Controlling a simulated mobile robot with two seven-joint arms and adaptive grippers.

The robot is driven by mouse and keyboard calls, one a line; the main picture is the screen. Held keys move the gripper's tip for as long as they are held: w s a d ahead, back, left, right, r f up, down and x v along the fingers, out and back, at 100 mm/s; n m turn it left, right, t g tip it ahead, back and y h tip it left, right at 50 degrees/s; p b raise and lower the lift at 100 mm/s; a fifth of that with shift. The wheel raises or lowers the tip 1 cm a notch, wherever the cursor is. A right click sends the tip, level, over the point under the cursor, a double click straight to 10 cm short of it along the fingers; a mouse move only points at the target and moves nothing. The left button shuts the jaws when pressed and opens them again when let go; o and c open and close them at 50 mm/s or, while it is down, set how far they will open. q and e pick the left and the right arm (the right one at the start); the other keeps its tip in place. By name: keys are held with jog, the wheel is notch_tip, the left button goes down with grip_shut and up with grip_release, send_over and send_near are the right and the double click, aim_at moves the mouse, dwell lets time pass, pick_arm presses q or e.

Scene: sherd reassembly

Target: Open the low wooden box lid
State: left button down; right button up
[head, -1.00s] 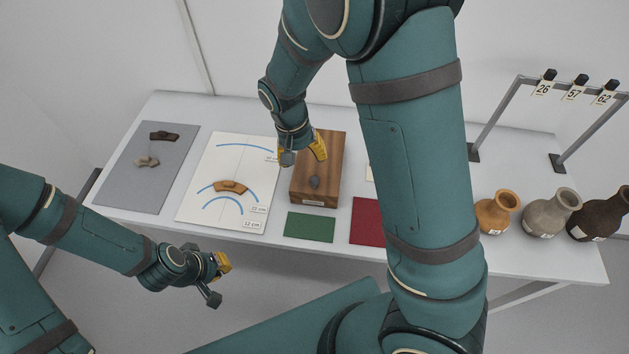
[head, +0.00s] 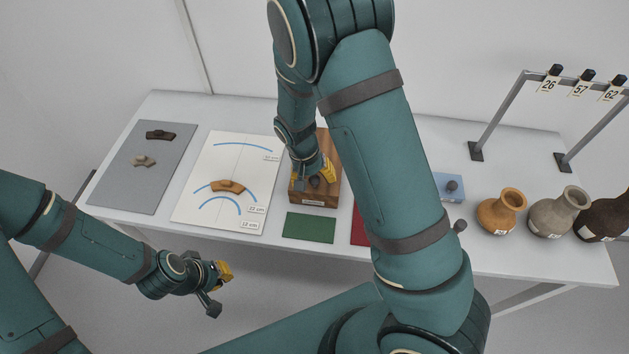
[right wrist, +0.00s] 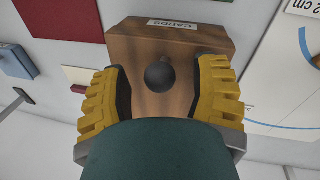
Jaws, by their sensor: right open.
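The low wooden box (head: 328,149) stands in the middle of the table, with a label on its front side. In the right wrist view the box (right wrist: 160,42) shows a dark round knob (right wrist: 159,77) on its lid. The lid looks shut. My right gripper (head: 315,175) is over the box, pointing down. In the right wrist view its two yellow-padded fingers (right wrist: 160,90) are open, one on each side of the knob, with gaps between. My left gripper (head: 219,286) hangs in front of the table, apart from everything; its fingers appear spread and empty.
A white sheet (head: 245,150) with blue arcs and a brown sherd (head: 227,186) lies left of the box. A grey mat (head: 120,190) holds more sherds. Green (head: 309,227) and red mats (head: 358,225) lie in front. Vases (head: 500,214) stand right. My right arm hides part of the table.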

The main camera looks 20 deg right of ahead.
pick_arm(q)
jog(key=shift+f, duration=0.1)
pick_arm(e)
jog(key=shift+f, duration=0.5)
